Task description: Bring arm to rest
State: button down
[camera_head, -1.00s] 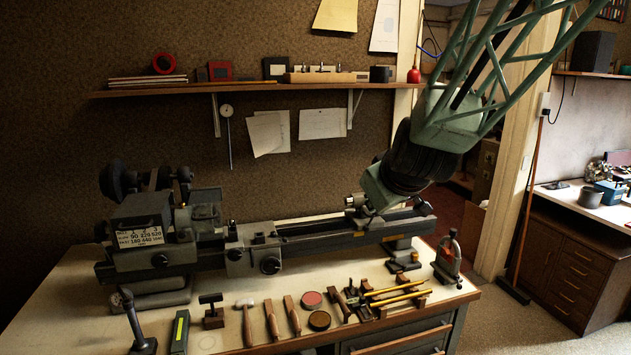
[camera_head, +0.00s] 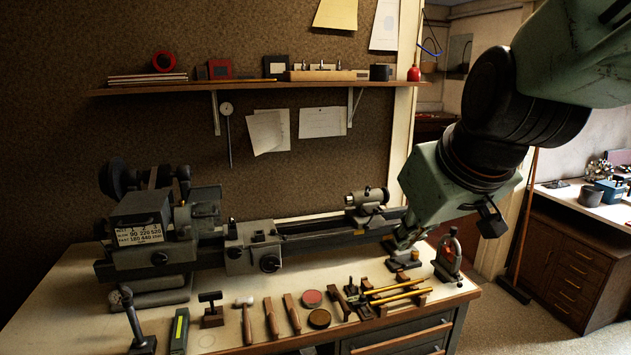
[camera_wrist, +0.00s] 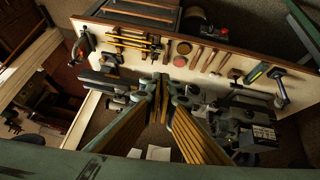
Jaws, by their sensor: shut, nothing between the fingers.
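My arm reaches in from the upper right in the head view, with its green and black wrist in front of the right end of the lathe (camera_head: 330,228). My gripper (camera_head: 393,243) points down at the lathe's right end, partly hidden behind the wrist housing. In the wrist view my gripper (camera_wrist: 161,80) shows near the middle, its fingers together with nothing between them. It appears above the lathe and bench; the exact height is hard to tell.
The workbench (camera_head: 235,347) carries a row of hand tools, two round tins and a rack (camera_head: 398,299) with yellow rods. A small red-and-grey clamp-like tool (camera_head: 449,258) stands near the bench's right end. A shelf (camera_head: 250,88) hangs on the wall.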

jog(key=s+d+f+m+g, duration=0.1)
jog(key=s+d, duration=0.1)
jog(key=s, duration=1.1)
jog(key=s+d+f+m+g+h, duration=0.1)
jog(key=s+d+m+g, duration=0.1)
jog(key=s, duration=1.2)
jog(key=shift+d+f+m+b, duration=0.2)
jog(key=shift+d+m+b, duration=0.1)
jog(key=shift+b, duration=0.1)
jog(key=c, duration=3.5)
grip_release()
